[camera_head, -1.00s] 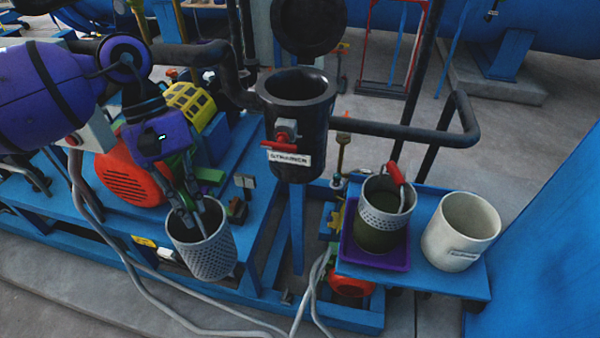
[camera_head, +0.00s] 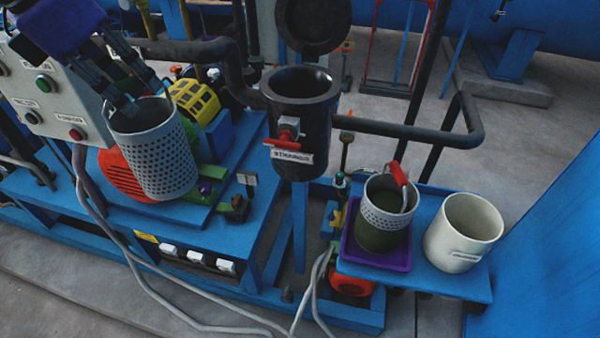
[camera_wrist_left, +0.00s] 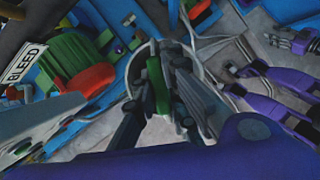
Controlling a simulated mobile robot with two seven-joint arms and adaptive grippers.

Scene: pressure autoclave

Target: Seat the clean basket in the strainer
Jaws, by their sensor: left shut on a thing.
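The clean basket (camera_head: 158,160), a grey perforated cylinder, hangs slightly tilted from my left gripper (camera_head: 132,108) in the head view. In the left wrist view, my left gripper (camera_wrist_left: 160,100) is shut on its green handle (camera_wrist_left: 157,82). The basket is in the air, left of the strainer (camera_head: 302,135) and apart from it. The strainer is a black upright vessel with an open top, a red-handled valve and a label. Its round lid (camera_head: 313,25) stands raised behind the mouth. Purple arm parts and grey finger-like shapes, possibly my right gripper (camera_wrist_left: 290,42), show at the wrist view's right.
A second basket (camera_head: 385,212), dark green below with a red handle, stands in a purple tray (camera_head: 376,258) on a blue shelf. A white bucket (camera_head: 465,230) stands beside it. A grey control box (camera_head: 45,95) is at left. A black pipe (camera_head: 400,135) runs right from behind the strainer.

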